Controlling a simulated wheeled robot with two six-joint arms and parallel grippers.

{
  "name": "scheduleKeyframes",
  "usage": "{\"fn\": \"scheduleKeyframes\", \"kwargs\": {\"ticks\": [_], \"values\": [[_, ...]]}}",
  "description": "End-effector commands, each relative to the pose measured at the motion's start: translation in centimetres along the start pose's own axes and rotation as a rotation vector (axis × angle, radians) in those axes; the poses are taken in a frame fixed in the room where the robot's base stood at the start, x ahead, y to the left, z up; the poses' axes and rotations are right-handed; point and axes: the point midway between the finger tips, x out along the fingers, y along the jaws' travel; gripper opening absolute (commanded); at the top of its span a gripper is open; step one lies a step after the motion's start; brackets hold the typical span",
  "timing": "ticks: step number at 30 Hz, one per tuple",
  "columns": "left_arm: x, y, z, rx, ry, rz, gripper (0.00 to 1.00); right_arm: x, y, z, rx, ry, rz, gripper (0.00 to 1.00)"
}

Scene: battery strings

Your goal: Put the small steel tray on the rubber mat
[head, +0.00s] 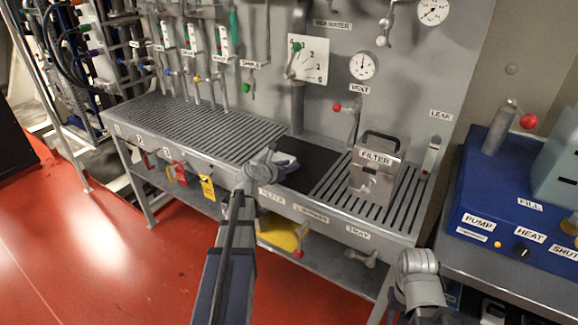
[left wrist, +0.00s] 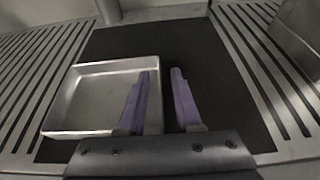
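In the left wrist view the small steel tray (left wrist: 90,97), shallow and square, shows left of centre over the black rubber mat (left wrist: 215,80). Its left side reaches about the mat's left edge. I cannot tell whether it rests flat on the mat. My left gripper (left wrist: 162,98) has two purple fingers apart at the tray's right side, the left finger overlapping the tray in the picture and the right finger outside it. In the head view the mat (head: 314,163) lies in the bench top, and my left wrist largely hides the tray.
Slotted grating (head: 190,125) lies left of the mat and more lies to the right. A steel FILTER box (head: 375,172) with a handle stands on the right grating. A panel with gauges and valves rises behind. A blue pump unit (head: 510,215) is at the far right.

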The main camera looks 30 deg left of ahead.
Motion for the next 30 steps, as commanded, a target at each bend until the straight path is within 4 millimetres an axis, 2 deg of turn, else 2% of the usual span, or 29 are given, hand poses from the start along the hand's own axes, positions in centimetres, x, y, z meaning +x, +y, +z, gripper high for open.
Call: {"fn": "scheduleKeyframes", "kwargs": {"ticks": [5,15,21,25,30], "values": [[-0.2,0.0,0.5,0.000,0.000,0.000,0.33,-0.6,0.1,0.0,0.000,0.000,0.000,0.50],[-7.1,-0.2,0.5,-0.001,0.000,0.003,0.33,-3.2,0.3,0.2,0.000,0.000,0.000,0.50],[-10.3,-0.1,0.5,-0.001,0.001,0.002,0.33,-4.3,0.4,0.3,0.000,0.000,0.000,0.50],[-11.6,0.0,0.4,0.000,0.000,0.002,0.33,-4.7,0.5,0.3,0.000,0.000,0.000,0.50],[-12.1,0.0,0.3,0.000,0.000,0.000,0.33,-4.9,0.5,0.3,0.000,0.000,0.000,0.50]]}}
